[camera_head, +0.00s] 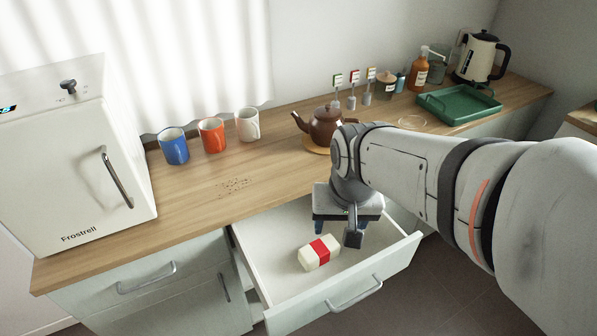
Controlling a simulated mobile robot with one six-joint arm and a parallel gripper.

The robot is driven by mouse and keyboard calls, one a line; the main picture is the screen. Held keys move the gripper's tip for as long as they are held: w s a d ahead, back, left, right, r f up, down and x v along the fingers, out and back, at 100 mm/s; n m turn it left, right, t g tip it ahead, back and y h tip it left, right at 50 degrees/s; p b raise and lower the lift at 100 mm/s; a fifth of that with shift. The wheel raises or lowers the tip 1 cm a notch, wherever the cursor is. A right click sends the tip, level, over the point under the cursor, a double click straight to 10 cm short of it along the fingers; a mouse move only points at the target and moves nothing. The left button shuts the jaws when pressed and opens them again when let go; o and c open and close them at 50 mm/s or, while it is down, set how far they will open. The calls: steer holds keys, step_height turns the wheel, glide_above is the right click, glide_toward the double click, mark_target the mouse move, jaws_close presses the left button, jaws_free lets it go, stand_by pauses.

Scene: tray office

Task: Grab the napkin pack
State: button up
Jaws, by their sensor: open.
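The napkin pack (311,258) is a small white block with a red band around its middle. It lies on the floor of the open drawer (281,288), near the drawer's front. My gripper (336,230) is at the drawer, just behind and to the right of the pack in the picture, pointing down. Its jaws are open and hold nothing that I can see. The wrist hides part of the fingers, and I cannot tell how high they are above the drawer floor.
The drawer front with its handle (354,293) and side walls surround the pack. The wooden counter (200,204) carries blue (174,146), red (212,135) and white mugs (247,125), a brown teapot (324,124) and a green tray (433,107). A white fridge (83,170) stands left.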

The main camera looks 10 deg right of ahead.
mark_target(316, 249)
steer(key=o, duration=0.3)
steer(key=w+f+m+b, duration=0.1)
steer(key=w+f+m, duration=0.2)
steer(key=f, duration=0.3)
steer(key=w+f+m+g+b, duration=0.1)
steer(key=w+f+m+b, duration=0.1)
steer(key=w+f+m, duration=0.2)
steer(key=w+f+m+g+b, duration=0.1)
steer(key=w+f+m+b, duration=0.1)
steer(key=f, duration=0.6)
steer(key=shift+w+a+f+m, duration=0.1)
steer(key=shift+w+f+m, duration=0.05)
steer(key=shift+w+m, duration=0.8)
steer(key=shift+m, duration=0.45)
steer(key=f, duration=0.5)
steer(key=f+b, duration=0.1)
steer(key=f, duration=0.2)
steer(key=shift+w+a+f, duration=0.2)
steer(key=shift+a, duration=0.15)
steer(key=shift+c, duration=0.2)
steer(key=c, duration=1)
